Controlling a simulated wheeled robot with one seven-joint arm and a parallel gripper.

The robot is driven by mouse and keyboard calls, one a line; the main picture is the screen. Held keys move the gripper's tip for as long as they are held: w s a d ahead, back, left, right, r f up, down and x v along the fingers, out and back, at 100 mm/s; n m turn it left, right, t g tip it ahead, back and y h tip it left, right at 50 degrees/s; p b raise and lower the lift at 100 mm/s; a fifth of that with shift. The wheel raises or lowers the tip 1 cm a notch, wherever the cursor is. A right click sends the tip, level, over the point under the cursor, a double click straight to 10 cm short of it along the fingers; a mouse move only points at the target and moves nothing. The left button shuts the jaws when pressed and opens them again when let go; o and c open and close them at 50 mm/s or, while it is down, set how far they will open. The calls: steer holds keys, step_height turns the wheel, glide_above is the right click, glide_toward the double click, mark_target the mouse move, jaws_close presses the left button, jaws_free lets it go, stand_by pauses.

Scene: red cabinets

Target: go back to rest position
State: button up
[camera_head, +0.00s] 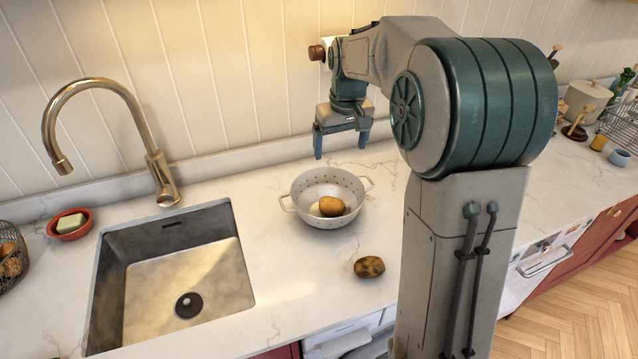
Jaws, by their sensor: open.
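My gripper (341,147) is open and empty, pointing down above the back of the white marble counter (270,262). It hangs above and slightly behind a white colander (312,187) with two handles. A potato (332,206) lies inside the colander. A second, darker potato (369,267) lies on the counter in front of the colander, to its right. My gripper is apart from both potatoes.
A steel sink (190,281) with a brass faucet (160,172) is at the left. A red dish with green soap (70,223) and a wire basket (10,259) stand beside it. A pot (586,101) and dish rack (622,122) stand at the far right.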

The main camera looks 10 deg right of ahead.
steer(key=shift+s, duration=0.1)
steer(key=s+m+t, duration=0.2)
steer(key=s, duration=2.5)
steer(key=shift+a+f, duration=0.2)
steer(key=shift+f, duration=0.25)
